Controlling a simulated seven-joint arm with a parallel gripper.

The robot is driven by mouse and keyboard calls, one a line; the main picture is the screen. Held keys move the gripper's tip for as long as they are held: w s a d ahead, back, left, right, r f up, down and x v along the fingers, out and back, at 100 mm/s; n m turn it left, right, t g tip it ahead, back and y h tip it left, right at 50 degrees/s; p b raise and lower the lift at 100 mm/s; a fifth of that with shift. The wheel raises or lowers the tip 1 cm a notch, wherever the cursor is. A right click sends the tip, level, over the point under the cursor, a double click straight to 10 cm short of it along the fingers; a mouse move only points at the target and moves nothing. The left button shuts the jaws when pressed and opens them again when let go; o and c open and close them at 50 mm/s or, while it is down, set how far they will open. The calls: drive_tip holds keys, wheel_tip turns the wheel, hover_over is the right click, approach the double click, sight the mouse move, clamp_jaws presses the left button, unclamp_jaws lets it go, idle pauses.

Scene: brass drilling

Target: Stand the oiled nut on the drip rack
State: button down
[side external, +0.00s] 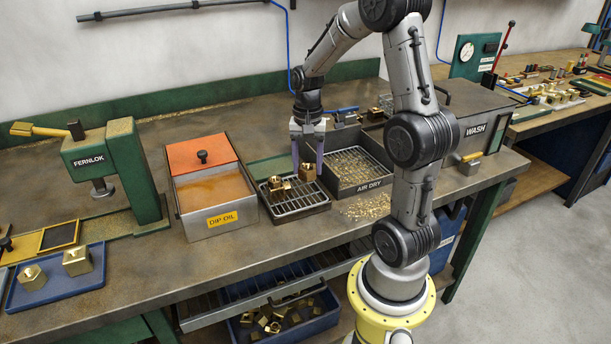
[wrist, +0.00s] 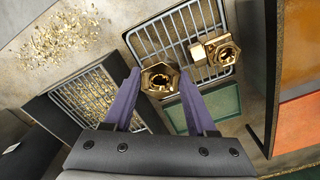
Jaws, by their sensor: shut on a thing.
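My gripper (side external: 308,163) reaches down over the drip rack (side external: 304,206), a dark tray with a wire grid. Its purple fingers are shut on a brass nut (wrist: 160,80), which also shows between the fingers in the side view (side external: 308,171). The held nut is at the rack's right-hand part in the side view; I cannot tell whether it touches the wires. Other brass nuts (side external: 279,187) rest on the rack to its left, and they show at the right in the wrist view (wrist: 217,52). The dip oil box (side external: 214,208) stands left of the rack with its orange lid partly back.
The air dry tray (side external: 352,188), with a grid over brass chips, adjoins the rack on the right. Loose chips (side external: 366,208) lie in front of it. The wash box (side external: 470,105) is farther right. A blue tray with nuts (side external: 60,286) and a green press (side external: 105,165) are at left.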

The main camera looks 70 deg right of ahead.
sight(305, 176)
drive_tip(key=shift+w+d+f, duration=0.25)
drive_tip(key=shift+w+f, duration=0.1)
drive_tip(key=shift+f, duration=0.1)
drive_tip(key=shift+d+f, duration=0.1)
drive_tip(key=shift+f, duration=1.5)
drive_tip(key=shift+f, duration=0.15)
drive_tip(key=shift+c, duration=1)
unclamp_jaws()
